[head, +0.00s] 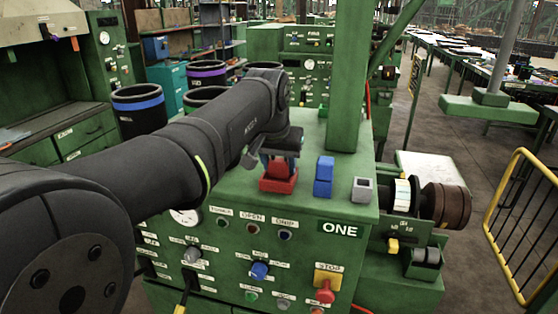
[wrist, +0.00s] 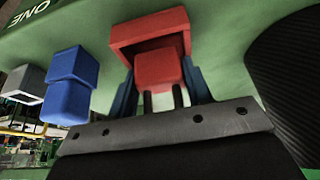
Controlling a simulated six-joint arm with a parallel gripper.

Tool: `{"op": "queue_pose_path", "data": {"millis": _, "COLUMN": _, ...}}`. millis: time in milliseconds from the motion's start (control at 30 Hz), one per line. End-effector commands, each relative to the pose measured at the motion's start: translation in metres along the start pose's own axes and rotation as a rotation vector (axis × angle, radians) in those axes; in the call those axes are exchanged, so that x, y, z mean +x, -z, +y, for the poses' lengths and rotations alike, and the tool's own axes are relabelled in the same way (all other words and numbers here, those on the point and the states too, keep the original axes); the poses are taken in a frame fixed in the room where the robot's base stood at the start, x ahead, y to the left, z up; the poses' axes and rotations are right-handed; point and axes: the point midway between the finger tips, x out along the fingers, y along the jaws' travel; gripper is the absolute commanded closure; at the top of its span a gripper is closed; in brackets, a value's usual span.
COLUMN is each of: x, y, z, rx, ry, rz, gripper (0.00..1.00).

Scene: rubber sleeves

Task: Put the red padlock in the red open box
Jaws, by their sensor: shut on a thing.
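The red open box (head: 278,186) sits on top of the green machine cabinet, and its frame-like rim also shows in the wrist view (wrist: 122,38). The red padlock (wrist: 160,70), with its dark shackle legs toward my wrist, is at the mouth of the box. I cannot tell how deep it sits or whether it touches the walls. My gripper (head: 278,160) is shut on the padlock, one blue finger on each side, and points down at the box. In the wrist view, my gripper (wrist: 162,77) hides part of the padlock's sides.
A blue block-like thing (head: 323,177) stands right of the red box, and a grey open box (head: 361,189) stands farther right. A green post (head: 349,80) rises close behind them. The green cabinet top (head: 225,195) is bare left of the red box.

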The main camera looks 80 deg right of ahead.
Motion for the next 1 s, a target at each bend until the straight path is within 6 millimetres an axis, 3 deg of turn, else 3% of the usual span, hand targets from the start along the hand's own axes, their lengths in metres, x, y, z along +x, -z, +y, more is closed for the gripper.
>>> {"op": "queue_pose_path", "data": {"millis": 33, "x": 0.009, "y": -0.005, "z": 0.0, "rx": 0.0, "ry": 0.0, "rz": -0.02, "gripper": 0.8}}
{"op": "queue_pose_path", "data": {"millis": 400, "x": 0.014, "y": -0.008, "z": 0.0, "rx": 0.0, "ry": 0.0, "rz": -0.029, "gripper": 0.8}}
{"op": "queue_pose_path", "data": {"millis": 433, "x": 0.014, "y": -0.008, "z": 0.0, "rx": 0.0, "ry": 0.0, "rz": -0.029, "gripper": 0.53}}
{"op": "queue_pose_path", "data": {"millis": 500, "x": 0.014, "y": -0.008, "z": 0.0, "rx": 0.0, "ry": 0.0, "rz": -0.03, "gripper": 0.39}}
{"op": "queue_pose_path", "data": {"millis": 667, "x": 0.012, "y": -0.008, "z": 0.0, "rx": 0.0, "ry": 0.0, "rz": -0.031, "gripper": 0.36}}
{"op": "queue_pose_path", "data": {"millis": 833, "x": -0.007, "y": -0.007, "z": 0.0, "rx": 0.0, "ry": 0.0, "rz": -0.027, "gripper": 0.29}}
{"op": "queue_pose_path", "data": {"millis": 1000, "x": -0.049, "y": -0.005, "z": 0.0, "rx": 0.0, "ry": 0.0, "rz": -0.013, "gripper": 0.29}}
